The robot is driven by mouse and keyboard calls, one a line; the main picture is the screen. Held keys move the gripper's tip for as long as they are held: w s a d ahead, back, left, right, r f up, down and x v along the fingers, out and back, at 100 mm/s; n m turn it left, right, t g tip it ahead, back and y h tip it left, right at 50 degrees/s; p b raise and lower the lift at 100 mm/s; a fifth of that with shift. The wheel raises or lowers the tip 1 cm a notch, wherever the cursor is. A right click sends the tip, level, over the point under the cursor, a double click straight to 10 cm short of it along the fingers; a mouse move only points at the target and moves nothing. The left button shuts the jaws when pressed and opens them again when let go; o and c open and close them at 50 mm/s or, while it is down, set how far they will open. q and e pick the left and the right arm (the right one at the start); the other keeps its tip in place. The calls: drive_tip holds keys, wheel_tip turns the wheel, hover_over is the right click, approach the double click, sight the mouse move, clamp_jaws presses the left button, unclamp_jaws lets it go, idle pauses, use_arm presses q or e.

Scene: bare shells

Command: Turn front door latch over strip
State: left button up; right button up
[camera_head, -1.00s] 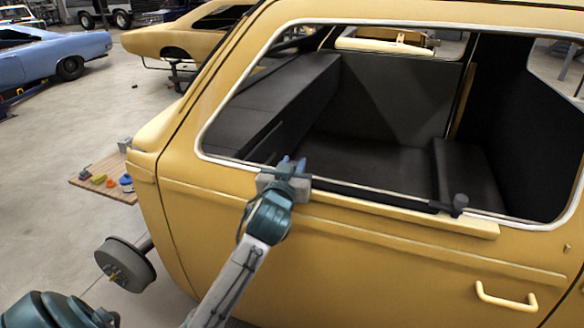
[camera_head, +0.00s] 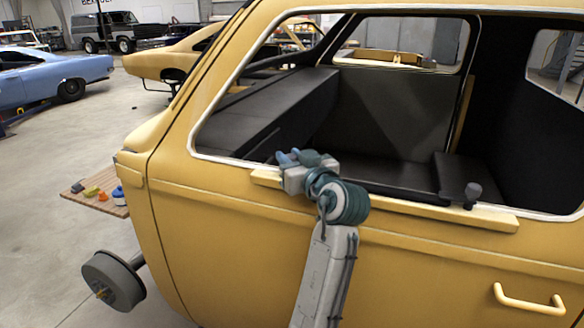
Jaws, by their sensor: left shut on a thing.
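The yellow door has a long yellow ledge (camera_head: 440,211) below its window opening. A black strip (camera_head: 405,193) lies along the ledge and the lower window edge. My left gripper (camera_head: 288,157) is at the ledge's left end, shut on what seems to be the front door latch, which its fingers and body hide. A dark latch knob (camera_head: 473,191) stands upright at the strip's right end, apart from the gripper. My left arm comes up from below and covers part of the ledge and door. My right gripper is not in view.
A pale yellow door handle (camera_head: 528,302) sticks out low on the right. A wheel hub (camera_head: 113,281) juts out at lower left. A wooden board (camera_head: 95,190) with small colored items lies beyond the shell. The window opening above the ledge is clear.

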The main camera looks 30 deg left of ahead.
use_arm(q)
drive_tip(key=shift+g, duration=0.3)
drive_tip(key=o, duration=1)
drive_tip(key=shift+a, duration=0.1)
drive_tip(key=shift+c, duration=0.2)
drive_tip(key=shift+w+a+f, duration=0.1)
